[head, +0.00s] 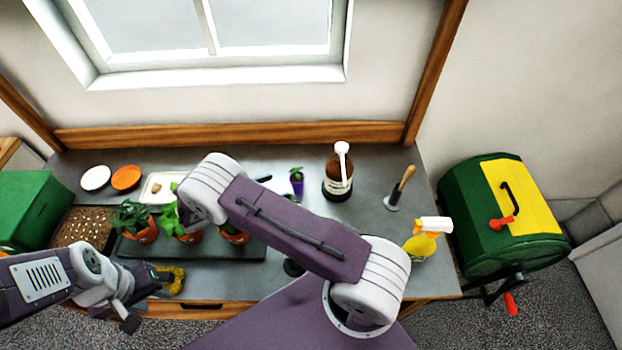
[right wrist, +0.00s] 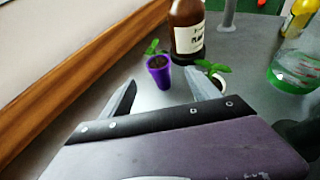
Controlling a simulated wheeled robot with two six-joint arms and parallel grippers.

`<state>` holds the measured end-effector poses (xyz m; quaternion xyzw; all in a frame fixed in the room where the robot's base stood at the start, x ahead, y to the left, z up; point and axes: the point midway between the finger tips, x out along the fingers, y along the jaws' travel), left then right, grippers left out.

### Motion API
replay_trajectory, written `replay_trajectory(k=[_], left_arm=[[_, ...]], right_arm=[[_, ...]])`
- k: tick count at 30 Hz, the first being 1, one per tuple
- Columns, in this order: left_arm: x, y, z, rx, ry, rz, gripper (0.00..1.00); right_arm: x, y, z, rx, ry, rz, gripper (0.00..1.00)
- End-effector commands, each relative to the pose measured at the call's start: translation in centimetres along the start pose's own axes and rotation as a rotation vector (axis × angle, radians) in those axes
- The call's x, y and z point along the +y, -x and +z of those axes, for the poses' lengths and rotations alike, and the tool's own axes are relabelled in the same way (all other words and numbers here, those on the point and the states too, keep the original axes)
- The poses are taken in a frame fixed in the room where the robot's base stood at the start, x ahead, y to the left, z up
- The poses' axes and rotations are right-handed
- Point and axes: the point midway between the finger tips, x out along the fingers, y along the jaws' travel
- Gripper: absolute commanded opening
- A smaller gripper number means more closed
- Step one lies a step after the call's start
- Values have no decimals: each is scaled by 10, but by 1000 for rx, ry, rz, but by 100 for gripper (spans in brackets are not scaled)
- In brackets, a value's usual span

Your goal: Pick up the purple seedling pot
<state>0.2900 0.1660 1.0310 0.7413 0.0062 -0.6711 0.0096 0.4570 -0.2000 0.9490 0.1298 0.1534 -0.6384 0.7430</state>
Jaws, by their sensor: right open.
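The purple seedling pot (head: 297,187) stands upright on the grey bench top, left of the brown bottle, with a small green seedling in it. In the right wrist view the pot (right wrist: 159,74) is ahead of my right gripper (right wrist: 161,78). The gripper's two fingers are spread and empty, and the pot shows in the gap just beyond their tips. In the head view my right forearm hides that gripper. My left gripper (head: 143,298) is low at the bench's front left; its jaw opening is unclear.
The brown bottle (right wrist: 187,30) stands close behind the pot. A white pot (right wrist: 218,82) with a seedling is just right of it, partly behind the right finger. A yellow spray bottle (head: 424,240) and a wooden-handled tool (head: 400,188) stand further right. Potted plants (head: 140,228) stand left.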

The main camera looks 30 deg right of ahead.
Motion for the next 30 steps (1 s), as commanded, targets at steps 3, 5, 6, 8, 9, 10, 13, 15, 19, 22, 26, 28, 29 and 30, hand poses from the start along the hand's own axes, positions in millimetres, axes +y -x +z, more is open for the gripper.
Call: replay_trajectory(k=[3,5,6,8,9,10,13,15,19,22,26,28,29,30], left_arm=[[0,1,0,0,1,0,36],[0,3,0,0,1,0,36],[0,6,0,0,1,0,36],[0,10,-1,0,1,0,36],[0,12,-1,0,1,0,36],[0,14,-1,0,1,0,36],[0,16,-2,0,1,0,36],[0,17,-2,0,1,0,36],[0,31,-3,0,1,0,36],[0,36,-4,0,1,0,36],[0,37,-4,0,1,0,36],[0,36,-4,0,1,0,36],[0,36,-4,0,1,0,36],[0,36,-4,0,1,0,36]], right_arm=[[0,0,1,0,0,1,70],[0,-3,2,0,0,0,70],[0,-7,2,0,0,-1,70],[0,-16,4,0,2,-3,70],[-1,-22,4,0,2,-4,70],[0,-28,4,0,1,-4,70],[0,-38,2,1,1,-2,70],[0,-40,2,1,0,-1,70],[2,-60,8,1,0,-5,70],[4,-79,6,2,0,-4,70],[4,-90,4,2,-1,-1,70],[4,-91,4,2,-1,0,70],[4,-91,3,2,-1,0,70],[4,-91,3,2,-1,0,70]])
